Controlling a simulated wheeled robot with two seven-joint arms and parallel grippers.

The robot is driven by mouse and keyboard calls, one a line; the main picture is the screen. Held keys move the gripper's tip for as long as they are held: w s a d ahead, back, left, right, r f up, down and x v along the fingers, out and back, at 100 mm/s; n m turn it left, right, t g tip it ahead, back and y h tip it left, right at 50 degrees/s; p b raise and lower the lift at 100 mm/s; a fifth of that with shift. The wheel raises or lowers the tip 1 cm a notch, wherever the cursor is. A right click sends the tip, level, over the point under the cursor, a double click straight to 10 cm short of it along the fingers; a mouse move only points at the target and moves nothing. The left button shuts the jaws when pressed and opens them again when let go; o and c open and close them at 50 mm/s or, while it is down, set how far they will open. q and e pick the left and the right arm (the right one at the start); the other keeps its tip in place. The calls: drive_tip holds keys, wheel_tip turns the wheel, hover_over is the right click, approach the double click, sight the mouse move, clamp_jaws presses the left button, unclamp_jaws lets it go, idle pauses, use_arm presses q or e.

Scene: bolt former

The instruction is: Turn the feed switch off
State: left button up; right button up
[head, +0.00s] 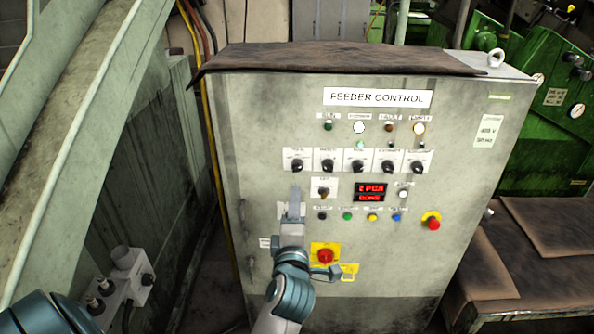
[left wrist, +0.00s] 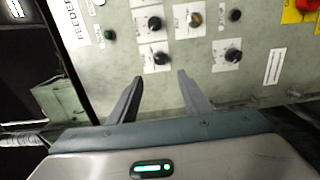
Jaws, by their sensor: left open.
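The feeder control cabinet (head: 255,130) faces me. Its panel has a row of black rotary knobs on white plates, including the leftmost knob (head: 297,165); their small labels are too blurred to read, so I cannot tell which is the feed switch. A brass-coloured switch (head: 323,193) sits below the row. My left gripper (head: 295,192) is open and empty in front of the panel's left side, partly hiding a white plate. In the left wrist view its spread fingers (left wrist: 160,76) point at the panel. A black knob (left wrist: 160,58) shows just beyond them, and another knob (left wrist: 232,55) is to their right.
A red push button (head: 433,223) is at lower right. Several coloured buttons and a red display (head: 370,191) are near the middle. A brown-covered bench (head: 550,225) stands right of the cabinet.

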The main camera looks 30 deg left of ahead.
sight(297, 169)
use_arm(q)
drive_tip(key=p+x, duration=0.3)
drive_tip(key=x, duration=1)
drive_tip(key=shift+w+a, duration=0.3)
drive_tip(key=shift+w, duration=0.35)
drive_tip(key=c, duration=1)
